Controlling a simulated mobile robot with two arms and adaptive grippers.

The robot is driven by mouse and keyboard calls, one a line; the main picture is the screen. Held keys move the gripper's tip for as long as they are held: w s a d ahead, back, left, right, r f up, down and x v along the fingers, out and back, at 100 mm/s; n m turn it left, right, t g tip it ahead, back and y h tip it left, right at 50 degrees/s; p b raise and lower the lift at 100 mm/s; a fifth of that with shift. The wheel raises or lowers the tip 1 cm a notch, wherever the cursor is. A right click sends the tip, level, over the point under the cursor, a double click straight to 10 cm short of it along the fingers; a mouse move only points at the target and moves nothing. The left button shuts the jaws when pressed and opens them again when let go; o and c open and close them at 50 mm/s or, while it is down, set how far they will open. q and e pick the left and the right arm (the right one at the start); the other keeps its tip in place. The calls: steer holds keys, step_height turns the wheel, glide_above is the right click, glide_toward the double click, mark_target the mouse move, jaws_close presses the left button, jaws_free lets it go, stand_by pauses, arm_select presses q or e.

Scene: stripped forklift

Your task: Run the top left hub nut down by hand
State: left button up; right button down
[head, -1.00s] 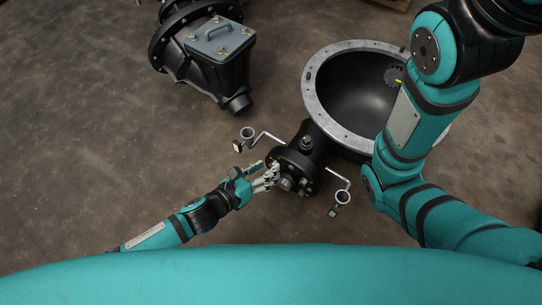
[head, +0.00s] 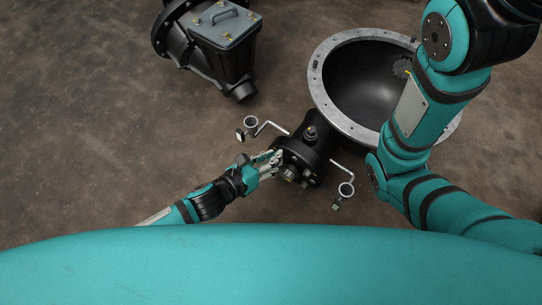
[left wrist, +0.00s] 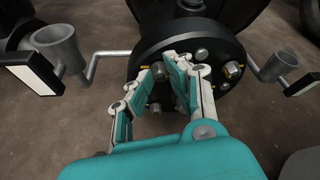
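The black round hub (head: 303,163) carries several nuts on its face. My left gripper (head: 273,162) reaches in from the left to the hub's upper left edge. In the left wrist view the hub (left wrist: 205,35) fills the upper middle, and a nut (left wrist: 159,72) shows between my left fingertips. The two fingers stand apart on either side of it; whether they touch it is not clear. Another nut (left wrist: 233,70) with a yellow mark is at the right, and one more (left wrist: 155,107) is lower down. My right gripper is out of view.
Cranked rods with small cups stand on both sides of the hub, left (head: 251,123) and right (head: 345,190). A big open bowl housing (head: 320,75) is behind it. A black casing with a grey lid (head: 226,26) lies at the upper left. Brown floor is clear at left.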

arm_select(q)
steer(key=shift+o, duration=1.1)
steer(key=shift+n+g+h+p, duration=0.3)
steer(key=shift+n+h+p, duration=0.3)
steer(key=shift+n, duration=0.4)
jaws_close()
steer(key=shift+d+r, duration=0.1)
